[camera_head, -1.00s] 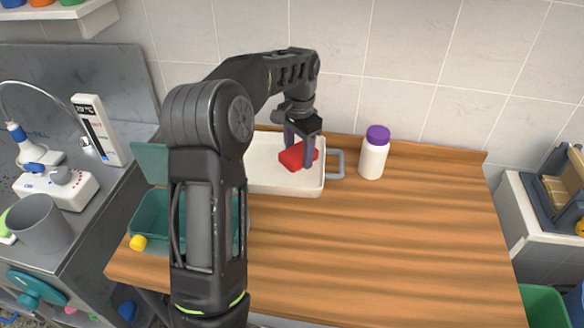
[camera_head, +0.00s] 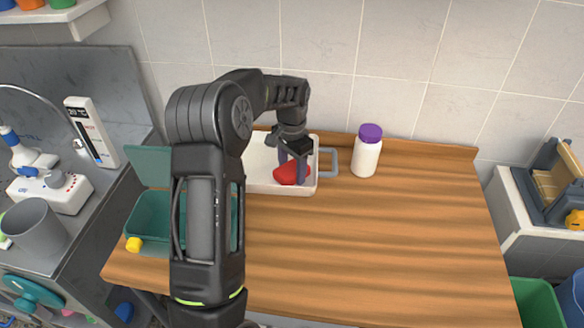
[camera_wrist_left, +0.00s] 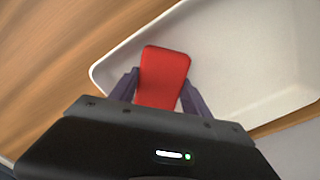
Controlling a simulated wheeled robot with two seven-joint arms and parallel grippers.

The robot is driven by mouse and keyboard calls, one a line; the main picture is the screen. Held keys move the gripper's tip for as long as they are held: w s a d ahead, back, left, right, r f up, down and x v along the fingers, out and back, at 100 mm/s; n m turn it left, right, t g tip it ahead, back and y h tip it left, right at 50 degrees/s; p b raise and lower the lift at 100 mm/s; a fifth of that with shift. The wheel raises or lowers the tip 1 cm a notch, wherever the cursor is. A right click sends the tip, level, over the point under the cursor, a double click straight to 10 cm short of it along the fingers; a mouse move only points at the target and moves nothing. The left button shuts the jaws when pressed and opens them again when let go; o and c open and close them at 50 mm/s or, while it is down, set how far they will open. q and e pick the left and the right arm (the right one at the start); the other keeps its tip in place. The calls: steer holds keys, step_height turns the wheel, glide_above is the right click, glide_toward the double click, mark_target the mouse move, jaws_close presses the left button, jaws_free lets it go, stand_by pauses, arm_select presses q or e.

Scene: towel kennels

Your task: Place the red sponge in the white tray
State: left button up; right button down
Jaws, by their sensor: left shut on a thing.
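The red sponge (camera_head: 291,173) is between the fingers of my left gripper (camera_head: 293,176), low inside the right part of the white tray (camera_head: 262,188). My left gripper is shut on it and points down. In the left wrist view the red sponge (camera_wrist_left: 163,75) sits between the two purple-grey fingers (camera_wrist_left: 158,92), over the floor of the white tray (camera_wrist_left: 235,60) near its rim. I cannot tell whether the sponge touches the tray floor. My arm hides the tray's left part in the head view. My right gripper is not in view.
A white bottle with a purple lid (camera_head: 367,151) stands right of the tray, beside the grey handle (camera_head: 328,162). A teal open box (camera_head: 154,216) is at the left, partly behind my arm. The wooden counter (camera_head: 380,245) is clear at front and right.

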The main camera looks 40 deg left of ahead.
mark_target(292, 168)
arm_select(q)
steer(key=shift+f, duration=0.15)
steer(key=o, duration=1.3)
step_height(292, 168, up, 12)
steer(key=shift+r+b, duration=0.2)
steer(key=shift+b, duration=0.3)
